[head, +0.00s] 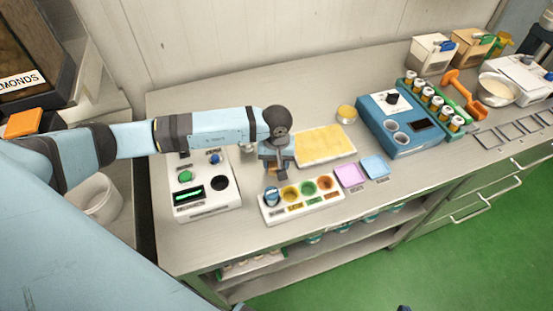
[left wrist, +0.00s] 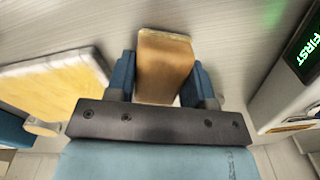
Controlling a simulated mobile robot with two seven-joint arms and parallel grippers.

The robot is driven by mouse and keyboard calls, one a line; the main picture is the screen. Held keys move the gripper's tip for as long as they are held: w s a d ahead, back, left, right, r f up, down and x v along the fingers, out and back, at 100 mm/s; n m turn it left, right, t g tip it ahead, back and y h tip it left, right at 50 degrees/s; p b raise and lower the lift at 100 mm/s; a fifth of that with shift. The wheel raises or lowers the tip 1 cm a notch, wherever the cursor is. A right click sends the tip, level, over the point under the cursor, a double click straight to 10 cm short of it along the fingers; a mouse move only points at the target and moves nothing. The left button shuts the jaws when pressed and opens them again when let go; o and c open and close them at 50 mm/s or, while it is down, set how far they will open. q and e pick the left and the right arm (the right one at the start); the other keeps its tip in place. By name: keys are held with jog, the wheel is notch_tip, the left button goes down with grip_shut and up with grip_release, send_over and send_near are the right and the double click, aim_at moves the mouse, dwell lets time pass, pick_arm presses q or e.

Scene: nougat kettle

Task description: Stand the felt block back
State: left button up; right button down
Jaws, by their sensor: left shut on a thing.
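The felt block (left wrist: 164,66) is a brown block with a paler far edge. In the left wrist view it sits between the two blue fingers of my left gripper (left wrist: 166,84), which is shut on it. In the head view my left gripper (head: 277,172) points down over the counter, behind the white rack of coloured cups. There the block is mostly hidden by the gripper, and I cannot tell whether it touches the counter. My right gripper does not show clearly in either view.
The cup rack (head: 304,198) stands in front of the gripper. A white control box (head: 205,195) with a green display is to the left. A yellow slab on a board (head: 325,146) lies to the right, with pink (head: 351,176) and blue (head: 375,167) squares nearer. A blue machine (head: 398,122) stands beyond.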

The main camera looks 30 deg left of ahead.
pick_arm(q)
jog(key=shift+f, duration=0.1)
jog(key=shift+f+b, duration=0.1)
jog(key=shift+b, duration=0.2)
jog(key=o, duration=0.9)
jog(key=shift+c, duration=0.2)
jog(key=shift+r+p, duration=0.25)
jog(key=shift+p, duration=0.05)
notch_tip(320, 180, up, 12)
jog(key=b, duration=0.2)
jog(key=shift+b, duration=0.3)
